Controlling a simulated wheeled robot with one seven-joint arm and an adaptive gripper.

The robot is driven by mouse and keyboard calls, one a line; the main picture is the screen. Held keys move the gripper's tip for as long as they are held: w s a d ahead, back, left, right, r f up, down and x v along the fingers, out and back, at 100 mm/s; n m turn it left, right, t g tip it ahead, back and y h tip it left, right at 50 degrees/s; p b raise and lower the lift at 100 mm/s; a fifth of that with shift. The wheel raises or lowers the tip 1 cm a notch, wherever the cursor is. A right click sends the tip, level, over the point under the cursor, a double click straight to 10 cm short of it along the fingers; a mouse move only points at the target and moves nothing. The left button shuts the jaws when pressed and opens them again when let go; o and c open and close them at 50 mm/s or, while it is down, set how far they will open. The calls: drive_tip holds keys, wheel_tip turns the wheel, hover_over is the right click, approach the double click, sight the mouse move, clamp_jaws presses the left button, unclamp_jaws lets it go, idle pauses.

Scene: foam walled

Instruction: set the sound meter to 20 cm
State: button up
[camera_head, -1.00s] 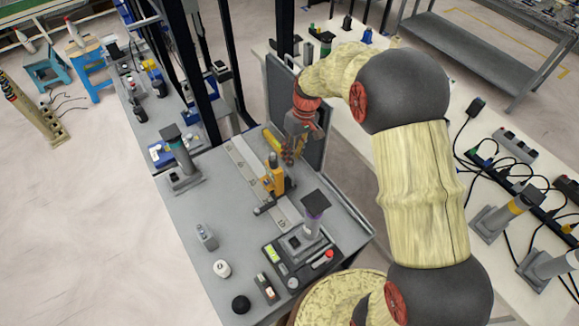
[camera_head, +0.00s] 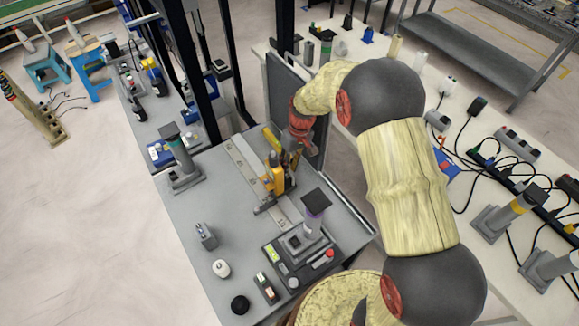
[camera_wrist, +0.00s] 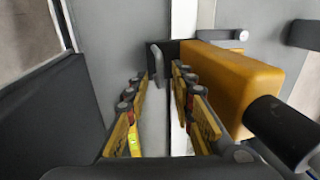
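The orange sound meter (camera_head: 270,180) stands upright on a pale marked rail (camera_head: 245,163) on the grey workbench, with a black cylinder on top. In the wrist view the orange body (camera_wrist: 235,80) fills the right side, just beyond the right finger. My gripper (camera_wrist: 160,85) points down with its two fingers apart. Between them show the grey bench and a white strip of the rail, with a small grey curved peg (camera_wrist: 156,60) near the fingertips. I cannot tell whether the right finger touches the orange body. In the head view the gripper (camera_head: 288,160) is close behind the meter, partly hidden.
A dark upright panel (camera_head: 275,85) stands behind my gripper. A control box (camera_head: 290,262) with a post is at the front right of the bench. A grey post (camera_head: 178,160) stands at the back left. Small items lie at the front left; the bench's left middle is clear.

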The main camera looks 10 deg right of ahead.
drive_tip(key=shift+c, duration=1.2)
clamp_jaws()
